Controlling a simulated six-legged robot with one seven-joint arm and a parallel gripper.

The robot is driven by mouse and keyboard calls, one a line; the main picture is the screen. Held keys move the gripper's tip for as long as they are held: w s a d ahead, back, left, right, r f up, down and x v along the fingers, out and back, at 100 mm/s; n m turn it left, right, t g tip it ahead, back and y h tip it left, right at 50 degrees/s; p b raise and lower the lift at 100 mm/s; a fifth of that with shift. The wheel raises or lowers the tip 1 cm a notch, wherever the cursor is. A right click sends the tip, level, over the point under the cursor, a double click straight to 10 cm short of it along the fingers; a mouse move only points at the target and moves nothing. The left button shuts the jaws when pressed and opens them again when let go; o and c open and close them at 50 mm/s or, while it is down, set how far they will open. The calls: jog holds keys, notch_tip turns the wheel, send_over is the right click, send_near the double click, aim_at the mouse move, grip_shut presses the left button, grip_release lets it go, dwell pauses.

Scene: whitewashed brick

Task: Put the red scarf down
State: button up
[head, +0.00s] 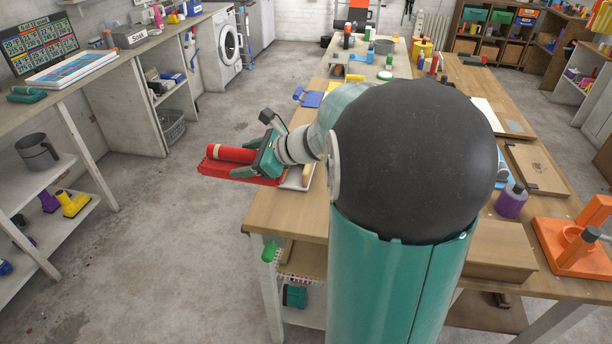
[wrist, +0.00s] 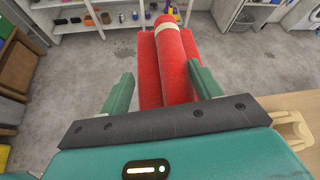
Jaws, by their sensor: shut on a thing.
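The red scarf (head: 228,168) is a folded slab with a rolled part on top. My gripper (head: 257,163) is shut on it at its right end in the head view. The scarf sticks out to the left past the table edge, over the floor. In the wrist view the scarf (wrist: 172,65) lies between the two green fingers of my gripper (wrist: 160,75), with a pale band across the roll near its far end. The part of the scarf nearest the palm is hidden by the gripper body.
The wooden table (head: 285,218) lies under and right of my arm. A white tray (head: 300,180) is partly hidden beside the gripper. A blue dustpan-like thing (head: 310,98) lies farther back. Shelves (head: 60,170) stand left across open concrete floor (head: 170,235). An orange stand (head: 575,240) is at right.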

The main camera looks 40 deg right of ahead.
jog(key=s+d+f, duration=0.5)
jog(key=s+d, duration=0.1)
jog(key=s+d+f, duration=0.3)
jog(key=shift+d+f, duration=0.35)
jog(key=shift+d, duration=0.05)
jog(key=shift+d+f, duration=0.1)
jog(key=shift+f, duration=0.15)
jog(key=shift+s+d+f, duration=0.1)
jog(key=shift+f, duration=0.8)
jog(key=shift+s+d+f, duration=0.1)
jog(key=shift+f, duration=0.8)
jog(key=o, duration=1.1)
jog(key=shift+o, duration=0.2)
